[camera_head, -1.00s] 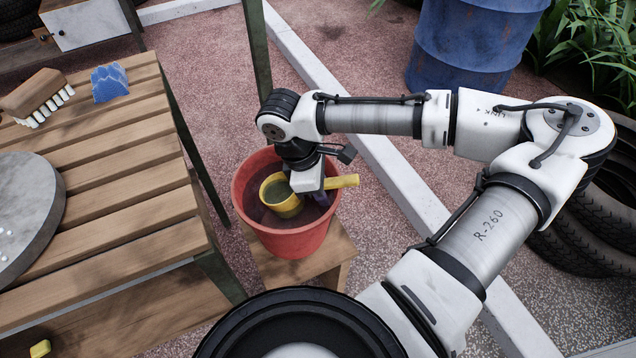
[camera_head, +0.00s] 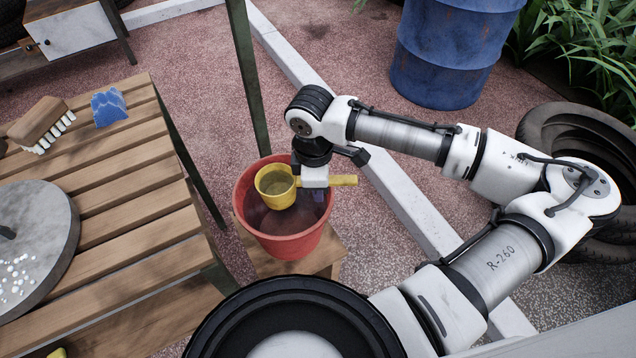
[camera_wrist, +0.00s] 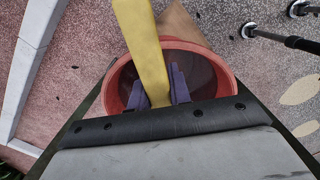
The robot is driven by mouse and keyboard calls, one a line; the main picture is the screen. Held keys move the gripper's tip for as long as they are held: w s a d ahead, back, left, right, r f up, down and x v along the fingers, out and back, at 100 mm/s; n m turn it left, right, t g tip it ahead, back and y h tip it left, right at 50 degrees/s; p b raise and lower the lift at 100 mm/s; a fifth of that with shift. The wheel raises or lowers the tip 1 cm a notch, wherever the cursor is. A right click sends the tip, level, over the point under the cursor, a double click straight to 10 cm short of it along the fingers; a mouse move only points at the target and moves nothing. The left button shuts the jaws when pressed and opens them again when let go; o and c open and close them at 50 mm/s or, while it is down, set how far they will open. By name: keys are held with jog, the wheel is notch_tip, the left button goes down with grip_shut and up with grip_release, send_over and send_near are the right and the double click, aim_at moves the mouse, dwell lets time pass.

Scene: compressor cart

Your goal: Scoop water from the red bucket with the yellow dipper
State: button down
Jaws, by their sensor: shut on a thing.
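The yellow dipper (camera_head: 274,187) is held upright over the red bucket (camera_head: 292,245), with its cup above the left part of the bucket's mouth. Murky liquid shows inside the cup. Its handle points right in the head view and also shows in the wrist view (camera_wrist: 143,45). My gripper (camera_head: 318,190) is shut on the handle; its purple fingers (camera_wrist: 160,88) sit either side of it in the wrist view. The bucket stands on a small wooden stool, with dark water (camera_head: 290,222) inside. The cup is hidden in the wrist view.
A green post (camera_head: 246,75) rises behind the bucket. A blue barrel (camera_head: 450,55) and tyres (camera_head: 580,140) are farther right.

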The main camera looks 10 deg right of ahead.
jog(key=shift+y, duration=0.3)
jog(key=shift+r+p, duration=3.15)
jog(key=shift+r, duration=0.4)
